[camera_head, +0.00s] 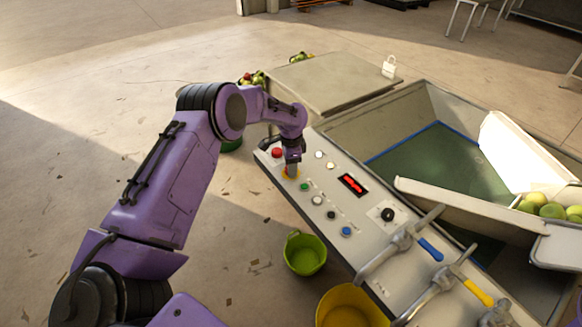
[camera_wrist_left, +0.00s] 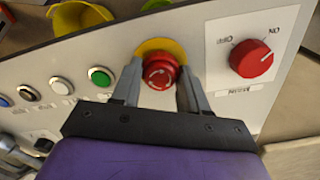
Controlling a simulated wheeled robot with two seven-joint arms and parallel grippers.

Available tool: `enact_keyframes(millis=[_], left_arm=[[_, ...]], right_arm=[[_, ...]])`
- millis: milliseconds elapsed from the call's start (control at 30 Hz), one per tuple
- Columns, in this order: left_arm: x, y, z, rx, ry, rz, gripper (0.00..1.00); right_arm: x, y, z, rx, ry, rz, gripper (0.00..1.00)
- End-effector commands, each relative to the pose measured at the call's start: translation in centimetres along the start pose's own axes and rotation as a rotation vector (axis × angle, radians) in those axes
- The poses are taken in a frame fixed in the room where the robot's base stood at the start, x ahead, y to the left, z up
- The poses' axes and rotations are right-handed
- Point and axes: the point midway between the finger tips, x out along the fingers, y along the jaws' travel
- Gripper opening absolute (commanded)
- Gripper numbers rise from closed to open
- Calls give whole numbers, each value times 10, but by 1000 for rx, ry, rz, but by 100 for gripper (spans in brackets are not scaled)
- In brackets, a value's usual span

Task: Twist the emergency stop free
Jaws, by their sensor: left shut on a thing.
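The emergency stop (camera_wrist_left: 158,72) is a red mushroom button with white turning arrows on a yellow round plate (camera_wrist_left: 150,47). It sits on the sloped control panel (camera_head: 330,222). My left gripper (camera_wrist_left: 156,82) has one finger on each side of the red button and is shut on it. In the head view my left gripper (camera_head: 291,168) points down onto the panel's upper left end and hides most of the button; part of the yellow plate shows beneath it. My right gripper is in neither view.
A red ON/OFF knob (camera_wrist_left: 251,58) sits close beside the stop; a green button (camera_wrist_left: 100,76) and other buttons lie on its other side. Levers with a blue handle (camera_head: 430,249) and a yellow handle (camera_head: 478,293) cross the panel's lower end. Green (camera_head: 305,254) and yellow (camera_head: 350,308) buckets stand below.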

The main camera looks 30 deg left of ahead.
Motion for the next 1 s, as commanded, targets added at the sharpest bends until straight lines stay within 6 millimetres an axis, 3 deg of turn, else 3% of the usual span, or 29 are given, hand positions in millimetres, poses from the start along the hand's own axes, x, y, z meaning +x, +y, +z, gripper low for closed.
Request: enact_keyframes(millis=[733, 767, 800, 1000], left_arm=[[-2, -1, 0, 91, 1, -3, 13], [-2, -1, 0, 91, 1, -3, 54], [-2, -1, 0, 91, 1, -3, 66], [-1, -1, 0, 91, 1, -2, 69]], right_arm=[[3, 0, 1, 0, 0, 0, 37], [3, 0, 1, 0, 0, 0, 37], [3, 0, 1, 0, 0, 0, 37], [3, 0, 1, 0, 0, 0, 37]])
